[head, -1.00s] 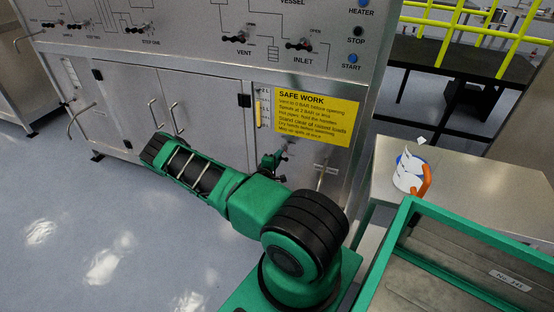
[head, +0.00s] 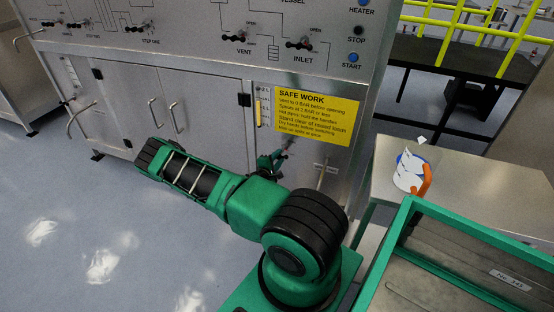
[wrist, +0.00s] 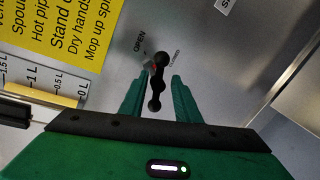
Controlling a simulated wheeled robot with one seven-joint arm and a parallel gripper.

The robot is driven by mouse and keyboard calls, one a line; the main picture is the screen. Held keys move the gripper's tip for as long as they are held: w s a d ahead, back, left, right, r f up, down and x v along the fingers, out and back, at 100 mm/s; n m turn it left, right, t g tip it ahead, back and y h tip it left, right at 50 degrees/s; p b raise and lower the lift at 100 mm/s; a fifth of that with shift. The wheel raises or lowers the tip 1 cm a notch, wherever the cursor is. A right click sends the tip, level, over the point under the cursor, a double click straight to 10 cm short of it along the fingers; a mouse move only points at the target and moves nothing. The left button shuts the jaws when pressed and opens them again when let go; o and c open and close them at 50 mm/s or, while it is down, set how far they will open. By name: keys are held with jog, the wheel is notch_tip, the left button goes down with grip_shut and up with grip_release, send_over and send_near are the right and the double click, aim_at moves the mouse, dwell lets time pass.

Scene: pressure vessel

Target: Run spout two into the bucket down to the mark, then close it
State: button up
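My gripper (wrist: 158,90) is open, with one finger on each side of a black valve handle (wrist: 156,86) on the steel panel. The lettering beside the handle reads OPEN, with a smaller label too small to read surely. I cannot tell whether the fingers touch it. In the head view my gripper (head: 272,162) is below the yellow sign, partly hidden by my arm. A gauge with litre marks and a yellow column (wrist: 42,93) is left of the handle; it also shows in the head view (head: 258,112). No bucket is clearly seen.
A yellow SAFE WORK sign (head: 318,117) is above the handle. A white container with an orange handle (head: 406,172) stands on the steel table (head: 470,190) at right. A green-rimmed tray (head: 400,225) is at front right. Clear floor lies left.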

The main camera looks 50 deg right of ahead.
jog(key=v, duration=1)
jog(key=shift+a, duration=0.4)
jog(key=shift+r, duration=0.1)
jog(key=s+a+r+m+g+y, duration=0.35)
jog(key=r+m, duration=0.25)
jog(key=r, duration=0.2)
jog(key=s+a+r+m+g+y, duration=0.25)
jog(key=r+m+g, duration=0.2)
jog(key=r, duration=0.35)
jog(key=s+a+r+m+t+y, duration=0.1)
jog(key=s+a+r+t+y, duration=0.1)
jog(key=s+a+r+y, duration=0.2)
jog(key=s+a+r+m+t+y, duration=0.1)
jog(key=s+a+r+y, duration=0.4)
jog(key=s+a+r, duration=0.6)
jog(key=a+r+t, duration=0.1)
jog(key=a+r, duration=0.4)
jog(key=shift+s+a+r+y, duration=0.2)
jog(key=shift+s+r+y, duration=0.1)
jog(key=shift+r, duration=0.05)
